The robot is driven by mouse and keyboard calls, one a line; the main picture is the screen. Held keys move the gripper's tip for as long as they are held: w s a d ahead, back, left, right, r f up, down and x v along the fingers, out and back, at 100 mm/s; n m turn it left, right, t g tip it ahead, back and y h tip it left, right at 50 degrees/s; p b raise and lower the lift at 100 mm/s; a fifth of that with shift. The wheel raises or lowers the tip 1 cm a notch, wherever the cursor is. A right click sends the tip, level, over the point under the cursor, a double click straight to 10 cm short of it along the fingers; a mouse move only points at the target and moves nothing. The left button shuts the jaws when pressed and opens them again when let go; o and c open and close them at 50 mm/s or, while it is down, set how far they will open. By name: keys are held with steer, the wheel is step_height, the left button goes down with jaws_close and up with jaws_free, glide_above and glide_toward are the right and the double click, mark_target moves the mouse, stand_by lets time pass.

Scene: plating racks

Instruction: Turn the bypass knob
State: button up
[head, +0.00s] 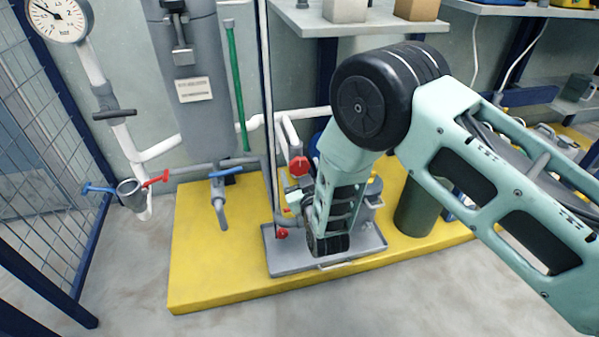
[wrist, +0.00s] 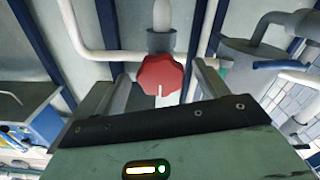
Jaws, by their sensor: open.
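A red lobed knob (wrist: 161,76) with a pale mark on its face sits on a grey pipe fitting in the wrist view. My gripper (wrist: 163,84) is open, with one finger on each side of this knob; contact does not show. In the head view, my gripper (head: 292,203) is beside the pipework, partly hidden by my wrist. The head view shows an upper red knob (head: 298,166) on the pipes and a lower red knob (head: 282,234) by the grey tray (head: 290,268). I see no readable label naming the bypass knob.
The tray rests on a yellow platform (head: 215,265). A blue-handled tap (head: 220,195) stands to the left, with a red-and-blue-handled valve (head: 130,188) farther left. A dark green cylinder (head: 413,208) stands to the right. A shelf (head: 355,22) is above.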

steer(key=shift+x, duration=1.1)
steer(key=c, duration=1)
steer(key=shift+m, duration=0.4)
steer(key=shift+s+m+p, duration=0.1)
steer(key=shift+m+p, duration=0.2)
steer(key=shift+m, duration=2.3)
steer(key=shift+f, duration=0.1)
